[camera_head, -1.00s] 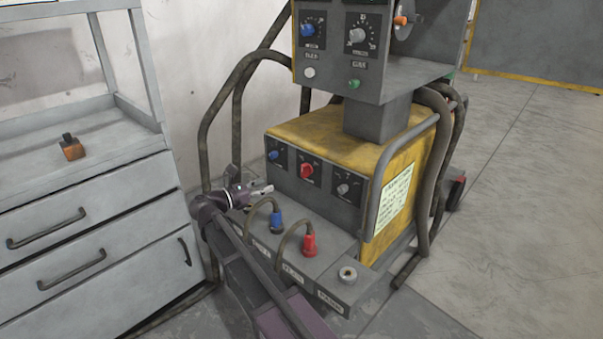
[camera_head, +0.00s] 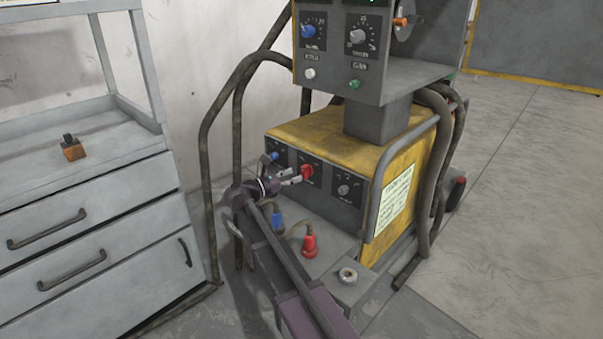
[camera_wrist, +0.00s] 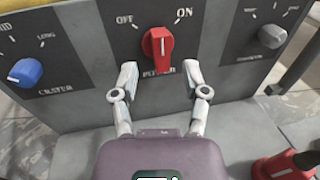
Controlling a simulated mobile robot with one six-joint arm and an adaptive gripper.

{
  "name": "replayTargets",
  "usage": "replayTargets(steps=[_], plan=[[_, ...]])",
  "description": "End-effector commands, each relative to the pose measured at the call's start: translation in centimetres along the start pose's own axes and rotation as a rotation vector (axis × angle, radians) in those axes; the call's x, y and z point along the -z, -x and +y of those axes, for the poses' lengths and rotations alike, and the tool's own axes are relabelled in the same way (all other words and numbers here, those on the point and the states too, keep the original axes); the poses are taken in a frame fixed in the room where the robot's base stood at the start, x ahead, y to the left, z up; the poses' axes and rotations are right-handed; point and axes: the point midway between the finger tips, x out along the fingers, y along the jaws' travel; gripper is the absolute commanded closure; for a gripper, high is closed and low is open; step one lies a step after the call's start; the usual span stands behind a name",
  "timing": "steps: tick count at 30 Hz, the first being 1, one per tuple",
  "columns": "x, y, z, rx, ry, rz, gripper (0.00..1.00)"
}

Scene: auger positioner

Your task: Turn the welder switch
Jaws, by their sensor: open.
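The red power switch (camera_wrist: 158,48) is on the welder's dark front panel (camera_head: 325,180), between OFF and ON labels in the wrist view. The switch also shows in the head view (camera_head: 307,171). My gripper (camera_wrist: 160,84) is open and empty, its two fingers apart just in front of and below the switch. The fingertips flank the switch's lower part in the picture; I cannot tell whether they touch it. In the head view my gripper (camera_head: 291,176) is close to the switch from the left.
A blue knob (camera_wrist: 26,72) is left of the switch and a grey knob (camera_wrist: 272,36) right of it. Below are a blue plug (camera_head: 277,221) and a red plug (camera_head: 310,245) with cables. A drawer cabinet (camera_head: 90,215) stands at left.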

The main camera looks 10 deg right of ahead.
Motion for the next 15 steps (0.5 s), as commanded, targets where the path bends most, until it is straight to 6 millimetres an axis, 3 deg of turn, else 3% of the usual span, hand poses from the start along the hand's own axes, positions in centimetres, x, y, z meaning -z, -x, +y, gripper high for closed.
replayTargets(steps=[6,15], plan=[[0.0,-2.6,0.0,0.001,0.0,0.0,0.41],[0.0,-3.8,0.0,0.0,0.0,0.0,0.41]])
